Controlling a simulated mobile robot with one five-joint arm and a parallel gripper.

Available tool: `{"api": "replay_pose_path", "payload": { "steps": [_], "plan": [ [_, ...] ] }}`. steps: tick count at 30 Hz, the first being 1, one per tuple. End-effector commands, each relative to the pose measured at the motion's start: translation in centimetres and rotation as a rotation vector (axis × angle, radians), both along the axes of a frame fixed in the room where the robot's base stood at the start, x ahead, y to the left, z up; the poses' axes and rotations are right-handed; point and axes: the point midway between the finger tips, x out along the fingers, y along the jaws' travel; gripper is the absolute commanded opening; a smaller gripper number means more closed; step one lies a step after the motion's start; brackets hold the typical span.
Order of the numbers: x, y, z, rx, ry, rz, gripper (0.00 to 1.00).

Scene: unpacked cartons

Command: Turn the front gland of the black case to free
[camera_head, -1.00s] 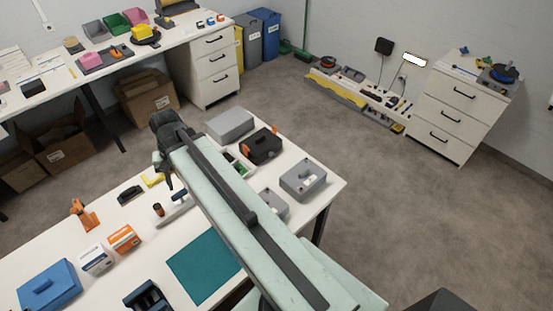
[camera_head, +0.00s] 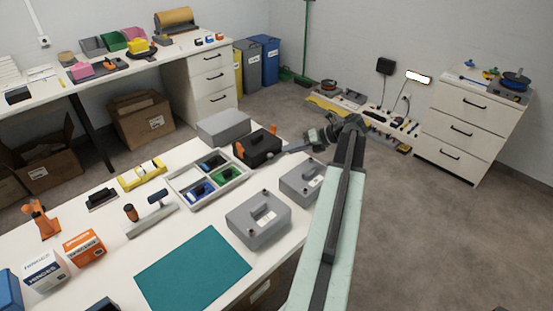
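The black case (camera_head: 263,150) stands near the back edge of the white table, between grey boxes. One orange gland (camera_head: 239,150) shows on its left side, and another orange part (camera_head: 275,130) shows at its right end. I cannot tell which is the front gland or how either is turned. My gripper (camera_head: 298,147) is to the right of the case, close to its right end in the picture. Whether it touches the case is unclear. Its fingers are small and seen side-on, so their opening does not show.
A grey case (camera_head: 258,222) and another grey case (camera_head: 299,180) stand in front. A grey box (camera_head: 223,128) is behind the black case. A divided tray (camera_head: 180,194) with coloured parts lies left. My arm crosses the table's right side. Open floor lies to the right.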

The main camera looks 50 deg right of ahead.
Motion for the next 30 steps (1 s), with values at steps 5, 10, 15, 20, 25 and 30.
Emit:
{"api": "replay_pose_path", "payload": {
  "steps": [5,10,15,20,25,30],
  "plan": [
    [1.8,1.1,-1.9,-0.001,0.001,0.004,0.32],
    [4.2,2.3,-3.8,-0.002,0.001,0.005,0.32],
    [5.4,2.9,-4.3,-0.003,0.001,0.002,0.32],
    [5.4,2.9,-4.1,-0.003,0.001,0.002,0.32],
    [5.3,2.8,-4.1,-0.003,0.001,0.002,0.0],
    [5.3,3.1,-3.7,-0.044,0.004,0.002,0.0]
  ]
}}
